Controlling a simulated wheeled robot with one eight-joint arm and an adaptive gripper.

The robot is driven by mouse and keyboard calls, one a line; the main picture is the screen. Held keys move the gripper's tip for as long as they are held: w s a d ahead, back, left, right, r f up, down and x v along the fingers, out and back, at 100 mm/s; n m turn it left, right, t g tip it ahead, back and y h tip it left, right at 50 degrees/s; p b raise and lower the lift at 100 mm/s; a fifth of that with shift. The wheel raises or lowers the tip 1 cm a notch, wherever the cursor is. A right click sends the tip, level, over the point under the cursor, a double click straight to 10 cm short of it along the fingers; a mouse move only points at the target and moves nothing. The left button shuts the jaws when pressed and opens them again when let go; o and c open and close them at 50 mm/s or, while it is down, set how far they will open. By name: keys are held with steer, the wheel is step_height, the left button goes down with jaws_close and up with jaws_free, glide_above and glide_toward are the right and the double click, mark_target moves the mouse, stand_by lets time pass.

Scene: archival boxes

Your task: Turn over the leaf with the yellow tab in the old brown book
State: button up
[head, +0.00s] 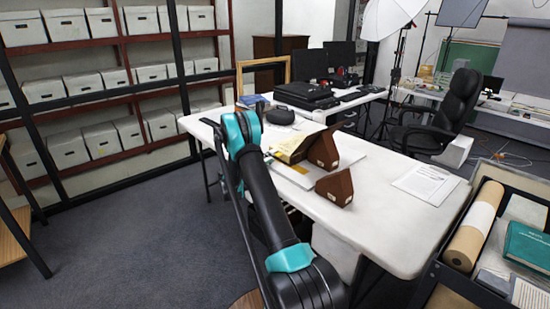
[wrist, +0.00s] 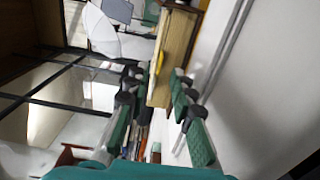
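The old book (head: 297,143) lies open on the white table (head: 395,222), its yellowish pages leaning against a brown wedge support (head: 323,152). In the wrist view the book's page block (wrist: 178,50) is in front of my fingers, seen turned on its side. A small yellow tab (wrist: 160,62) shows at its edge. My gripper (wrist: 155,88) is open, with green-padded fingers spread on either side of the lower end of the pages. I cannot tell whether a finger touches a leaf. In the head view my own arm hides the gripper.
A second brown wedge (head: 336,189) stands on the table in front of the book. Loose printed sheets (head: 427,183) lie to the right. Black cases (head: 305,95) sit behind. A dark crate with a brown roll (head: 474,228) and a teal book (head: 527,243) is at right.

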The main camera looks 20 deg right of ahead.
steer(key=shift+x, duration=2.1)
jaws_close()
